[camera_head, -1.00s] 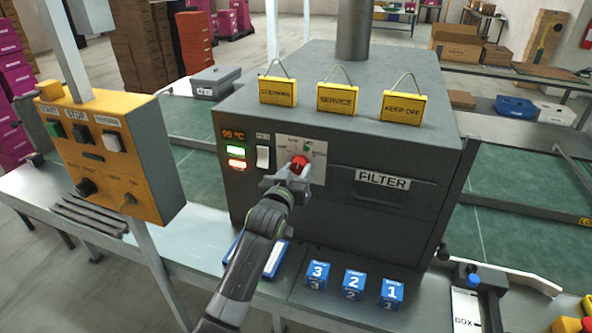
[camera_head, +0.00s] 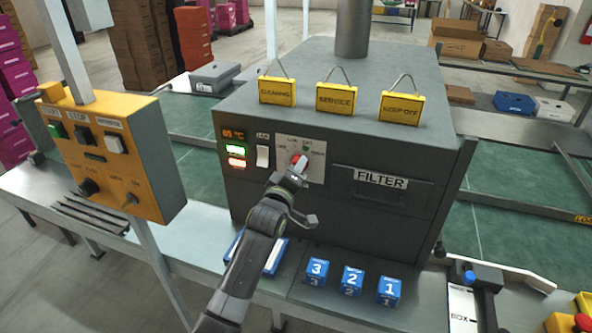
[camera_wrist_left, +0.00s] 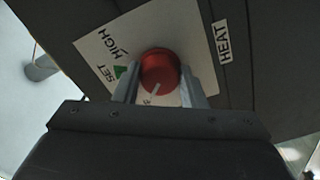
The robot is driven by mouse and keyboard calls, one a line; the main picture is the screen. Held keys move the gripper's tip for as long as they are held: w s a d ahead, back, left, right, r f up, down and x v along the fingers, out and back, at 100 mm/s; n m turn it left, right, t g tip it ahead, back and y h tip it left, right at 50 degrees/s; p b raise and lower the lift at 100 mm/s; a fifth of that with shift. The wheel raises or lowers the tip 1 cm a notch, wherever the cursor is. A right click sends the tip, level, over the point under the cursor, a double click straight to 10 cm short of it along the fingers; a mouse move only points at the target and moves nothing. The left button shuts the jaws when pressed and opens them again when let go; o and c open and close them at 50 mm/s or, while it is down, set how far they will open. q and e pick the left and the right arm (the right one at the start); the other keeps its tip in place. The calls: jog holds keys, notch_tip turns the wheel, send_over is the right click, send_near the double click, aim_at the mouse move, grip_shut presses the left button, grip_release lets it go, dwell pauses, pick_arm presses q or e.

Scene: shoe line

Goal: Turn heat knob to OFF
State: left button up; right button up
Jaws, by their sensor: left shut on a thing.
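The red heat knob (camera_head: 298,161) is on a white dial plate (camera_head: 316,166) on the front of the dark grey oven (camera_head: 340,215). In the left wrist view the knob (camera_wrist_left: 160,70) sits between my two fingers, and its pale pointer line runs toward the lower left. The words HIGH, SET and HEAT show around it; other dial marks are hidden behind the fingers. My left gripper (camera_head: 295,171) is shut on the knob and its wrist is rolled. My right gripper is not in view.
Yellow CLEANING, SERVICE and KEEP OFF tags (camera_head: 336,98) stand on the oven top. A rocker switch (camera_head: 262,156) and lit indicators (camera_head: 236,150) are left of the dial. Numbered blue blocks (camera_head: 352,280) stand below. A yellow control box (camera_head: 110,155) is at the left.

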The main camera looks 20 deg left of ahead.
pick_arm(q)
jog(key=shift+n, duration=1.8)
jog(key=o, duration=1)
jog(key=shift+s+a+b, duration=0.15)
jog(key=shift+s+b, duration=0.6)
jog(key=shift+s, duration=3.6)
jog(key=shift+s+a+b, duration=0.15)
jog(key=shift+s+b, duration=0.55)
jog(key=shift+s, duration=3.65)
